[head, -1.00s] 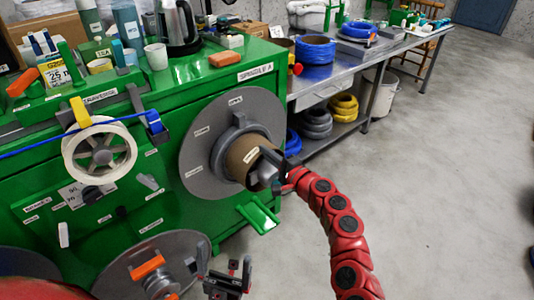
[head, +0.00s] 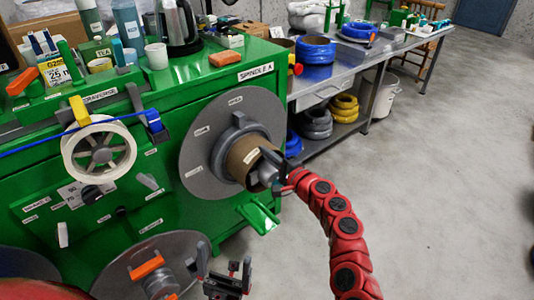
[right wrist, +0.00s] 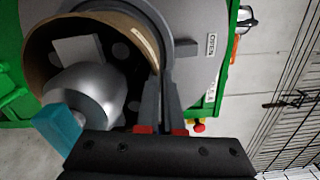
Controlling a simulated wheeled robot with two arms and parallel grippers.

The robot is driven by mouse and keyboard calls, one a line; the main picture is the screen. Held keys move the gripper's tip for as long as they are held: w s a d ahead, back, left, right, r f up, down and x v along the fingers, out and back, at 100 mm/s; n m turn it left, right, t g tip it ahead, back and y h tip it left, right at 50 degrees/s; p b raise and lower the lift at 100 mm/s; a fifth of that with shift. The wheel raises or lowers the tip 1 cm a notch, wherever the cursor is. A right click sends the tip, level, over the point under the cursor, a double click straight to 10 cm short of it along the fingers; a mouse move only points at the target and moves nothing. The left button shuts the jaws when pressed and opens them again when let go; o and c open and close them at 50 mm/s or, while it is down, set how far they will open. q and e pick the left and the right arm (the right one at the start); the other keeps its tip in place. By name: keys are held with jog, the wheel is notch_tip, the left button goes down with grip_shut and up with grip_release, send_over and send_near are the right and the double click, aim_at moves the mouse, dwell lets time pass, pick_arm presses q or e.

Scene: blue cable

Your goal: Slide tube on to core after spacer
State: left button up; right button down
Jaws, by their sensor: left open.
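The brown cardboard tube (head: 240,162) sits around the core (head: 266,173) of the spindle, its rear end close to the grey spacer ring (head: 219,146). The spacer is against the large grey disc (head: 196,177). My right gripper (head: 270,158) is at the tube's front rim. In the right wrist view its two dark fingers (right wrist: 160,85) are close together with the wall of the tube (right wrist: 112,15) between them. The silver rounded core end (right wrist: 85,97) shows inside the tube. My left gripper (head: 228,280) is open and empty, low in front of the machine.
The green machine (head: 160,90) carries a white spool (head: 99,153) with a blue cable (head: 60,143) running to it. A green tray (head: 258,215) juts out below the tube. A steel bench (head: 340,72) with cable coils stands behind. The floor at right is clear.

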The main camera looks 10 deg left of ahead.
jog(key=shift+a+f, duration=0.1)
jog(key=shift+f, duration=0.15)
jog(key=c, duration=1)
grip_release()
jog(key=shift+a+f, duration=0.1)
jog(key=shift+a, duration=0.05)
jog(key=o, duration=0.6)
jog(key=shift+d+f, duration=0.25)
jog(key=shift+f, duration=0.05)
jog(key=shift+c, duration=1.2)
jog(key=shift+s+d+p, duration=0.25)
jog(key=shift+d+p, duration=0.3)
jog(key=shift+p, duration=0.05)
